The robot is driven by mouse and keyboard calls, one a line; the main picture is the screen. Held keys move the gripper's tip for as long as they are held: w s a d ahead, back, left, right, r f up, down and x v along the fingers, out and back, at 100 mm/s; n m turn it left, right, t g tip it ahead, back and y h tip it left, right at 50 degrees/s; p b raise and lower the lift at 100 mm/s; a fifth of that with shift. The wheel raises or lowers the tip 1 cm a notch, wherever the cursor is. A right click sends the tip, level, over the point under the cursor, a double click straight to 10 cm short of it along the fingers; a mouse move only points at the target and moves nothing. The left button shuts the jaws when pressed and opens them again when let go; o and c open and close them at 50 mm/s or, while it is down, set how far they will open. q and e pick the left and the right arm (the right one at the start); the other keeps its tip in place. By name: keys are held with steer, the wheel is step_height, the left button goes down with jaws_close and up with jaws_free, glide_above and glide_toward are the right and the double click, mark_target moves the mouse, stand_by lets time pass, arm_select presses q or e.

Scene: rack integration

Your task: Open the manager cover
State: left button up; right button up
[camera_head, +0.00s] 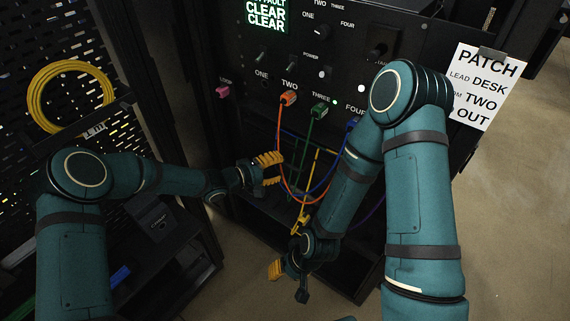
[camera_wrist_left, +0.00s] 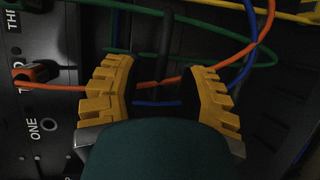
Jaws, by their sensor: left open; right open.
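The manager cover is hard to pick out; dark panels lie behind the cables below the patch panel (camera_head: 300,75), and I cannot tell which one is the cover. My left gripper (camera_head: 271,168) is in front of this area, left of the hanging cables. In the left wrist view its yellow fingers (camera_wrist_left: 160,95) are spread apart. An orange cable (camera_wrist_left: 155,85) and a blue cable (camera_wrist_left: 157,103) cross the gap, with a dark upright bar (camera_wrist_left: 165,35) beyond; no grip on them shows. My right gripper (camera_head: 287,280) is lower, by the rack's base, open, partly hidden by its wrist.
Orange (camera_head: 288,98), green (camera_head: 319,110) and blue (camera_head: 352,124) plugs sit in the panel, their cables looping down. A yellow plug (camera_head: 300,224) hangs near my right wrist. A paper sign (camera_head: 482,88) is at right. A yellow cable coil (camera_head: 70,97) hangs at left.

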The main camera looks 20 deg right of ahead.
arm_select(q)
steer(key=v, duration=0.4)
stand_by(0.5)
steer(key=s+a+f+t+y, duration=0.1)
steer(key=s+a+f+y, duration=0.7)
steer(key=s+a+f, duration=0.3)
steer(key=s+a+f+m+g+y, duration=0.1)
steer(key=s+a, duration=0.3)
steer(key=s, duration=0.3)
steer(key=s+a+f+m+g+y, duration=0.1)
steer(key=s+a+g+y, duration=0.1)
steer(key=s+a, duration=0.3)
steer(key=shift+s+a+f+g, duration=0.2)
steer(key=shift+s+a+g, duration=0.1)
steer(key=shift+s, duration=0.75)
steer(key=shift+w+d, duration=0.1)
steer(key=shift+d, duration=0.05)
